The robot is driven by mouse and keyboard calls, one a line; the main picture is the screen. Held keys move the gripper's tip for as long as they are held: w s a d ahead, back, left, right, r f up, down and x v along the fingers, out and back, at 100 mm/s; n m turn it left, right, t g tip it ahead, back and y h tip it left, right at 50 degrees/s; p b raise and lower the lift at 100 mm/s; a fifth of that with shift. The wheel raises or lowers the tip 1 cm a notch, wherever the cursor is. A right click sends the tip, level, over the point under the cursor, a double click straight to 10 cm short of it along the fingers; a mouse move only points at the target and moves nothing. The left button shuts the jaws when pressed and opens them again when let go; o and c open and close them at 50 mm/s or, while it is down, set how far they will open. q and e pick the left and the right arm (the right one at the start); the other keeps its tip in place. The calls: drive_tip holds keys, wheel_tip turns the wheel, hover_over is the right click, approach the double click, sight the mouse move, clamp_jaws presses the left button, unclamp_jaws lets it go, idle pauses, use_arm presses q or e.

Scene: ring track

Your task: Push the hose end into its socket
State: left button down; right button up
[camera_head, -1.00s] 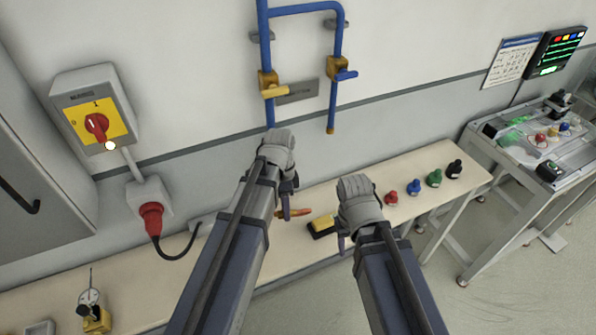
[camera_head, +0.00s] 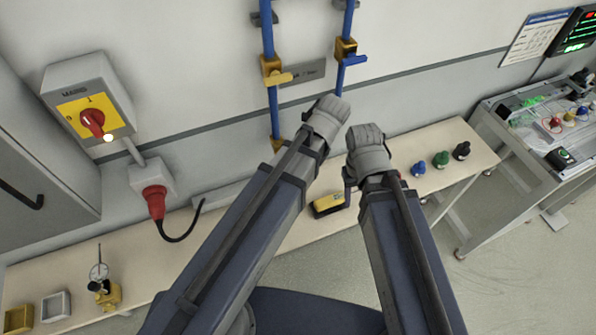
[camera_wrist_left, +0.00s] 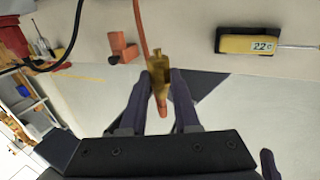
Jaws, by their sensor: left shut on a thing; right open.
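In the left wrist view a brass hose end (camera_wrist_left: 158,72) with an orange tip sits between the fingers of my left gripper (camera_wrist_left: 160,100), which is shut on it. A thin orange-red hose (camera_wrist_left: 139,25) shows just above it. In the head view my left gripper's fingers and the hose end are hidden behind my forearm and wrist, just right of the left blue pipe's lower end. My right gripper (camera_head: 348,190) is open beside the yellow meter, its fingers mostly hidden by its wrist. I cannot tell for certain which thing is the socket.
Blue pipes (camera_head: 268,40) with brass valves run down the wall. A yellow-black meter (camera_head: 328,205) lies on the bench (camera_head: 300,237). An orange block (camera_wrist_left: 122,47) is in the wrist view. Blue (camera_head: 418,168), green (camera_head: 441,160) and black (camera_head: 462,150) knobs stand at the right. A red plug (camera_head: 155,200) hangs left.

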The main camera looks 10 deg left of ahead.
use_arm(q)
drive_tip(key=shift+w, duration=0.15)
drive_tip(key=shift+w+a, duration=0.8)
drive_tip(key=shift+w, duration=0.35)
drive_tip(key=shift+w+a, duration=0.8)
drive_tip(key=shift+w, duration=0.3)
drive_tip(key=shift+w+a, duration=0.35)
drive_tip(key=shift+w, duration=0.2)
idle(0.7)
drive_tip(key=c, duration=0.6)
unclamp_jaws()
drive_tip(key=shift+o, duration=0.2)
drive_tip(key=shift+r, duration=0.15)
drive_tip(key=p+v, duration=0.7)
drive_tip(key=shift+r, duration=0.25)
drive_tip(key=shift+d, duration=0.1)
